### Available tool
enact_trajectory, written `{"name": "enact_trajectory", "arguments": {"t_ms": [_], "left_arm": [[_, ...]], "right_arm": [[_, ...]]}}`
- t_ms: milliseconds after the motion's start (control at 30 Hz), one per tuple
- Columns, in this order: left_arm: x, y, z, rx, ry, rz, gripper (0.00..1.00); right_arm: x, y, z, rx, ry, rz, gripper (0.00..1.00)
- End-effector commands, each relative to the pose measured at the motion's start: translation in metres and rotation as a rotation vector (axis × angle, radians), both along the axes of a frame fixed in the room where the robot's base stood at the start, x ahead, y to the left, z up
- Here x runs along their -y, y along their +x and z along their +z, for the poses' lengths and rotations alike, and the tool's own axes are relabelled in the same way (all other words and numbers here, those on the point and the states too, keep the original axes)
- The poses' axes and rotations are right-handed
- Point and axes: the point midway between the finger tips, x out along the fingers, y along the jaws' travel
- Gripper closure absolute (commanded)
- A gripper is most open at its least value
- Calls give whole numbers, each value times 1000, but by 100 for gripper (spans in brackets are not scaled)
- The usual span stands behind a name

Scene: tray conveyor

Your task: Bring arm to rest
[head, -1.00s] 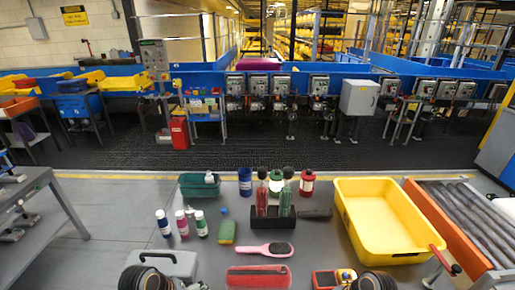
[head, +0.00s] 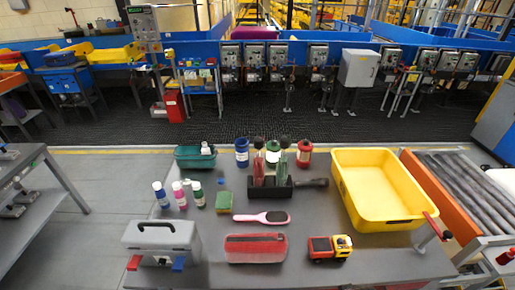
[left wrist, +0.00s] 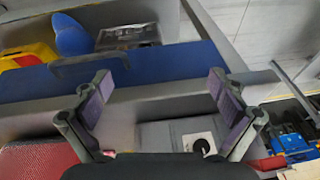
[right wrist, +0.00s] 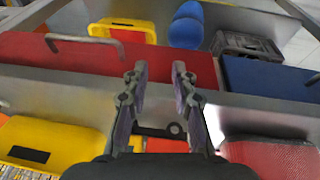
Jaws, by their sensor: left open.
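My left gripper (left wrist: 160,82) shows in the left wrist view with its two fingers wide apart and nothing between them. My right gripper (right wrist: 159,70) shows in the right wrist view, its fingers closer together but with a clear gap and nothing held. A blue panel with a handle (left wrist: 190,66) lies beyond the left gripper. A red panel with a handle (right wrist: 80,58) lies beyond the right gripper. Neither gripper shows in the head view, where the table stands clear of both arms.
The grey table (head: 215,272) holds a grey toolbox (head: 160,238), red case (head: 255,248), toy truck (head: 330,248), pink brush (head: 262,217), several bottles and a yellow bin (head: 345,190). A roller conveyor (head: 440,175) runs along the right. Grey floor (head: 110,190) is free at left.

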Motion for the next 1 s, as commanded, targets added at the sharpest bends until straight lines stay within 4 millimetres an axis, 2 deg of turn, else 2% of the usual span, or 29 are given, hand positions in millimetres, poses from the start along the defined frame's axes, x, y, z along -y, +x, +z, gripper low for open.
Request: {"name": "enact_trajectory", "arguments": {"t_ms": [33,167,267,300,400,500,600,700,800,1000], "left_arm": [[-2,-3,-25,-15,-1,3,3],[-8,-13,-91,-38,-2,11,3],[-14,-34,-158,-67,-4,19,3],[-17,-48,-188,-80,-5,23,3],[-22,-91,-258,-110,-7,31,3],[-25,-140,-308,-137,-10,39,3],[-26,-182,-337,-156,-12,44,3],[-26,-210,-351,-166,-15,47,3],[-26,-222,-355,-170,-16,48,3],[-26,-225,-355,-171,-15,48,3]], "right_arm": [[2,-3,-25,-15,1,-3,74],[8,-13,-91,-39,2,-11,74],[14,-34,-158,-67,4,-19,74],[17,-47,-188,-79,5,-23,74],[22,-91,-258,-111,7,-31,74],[25,-140,-308,-137,11,-38,74],[26,-182,-337,-155,12,-44,74],[26,-210,-351,-166,15,-47,74],[26,-223,-355,-171,15,-47,74],[26,-225,-356,-170,15,-47,74]]}}
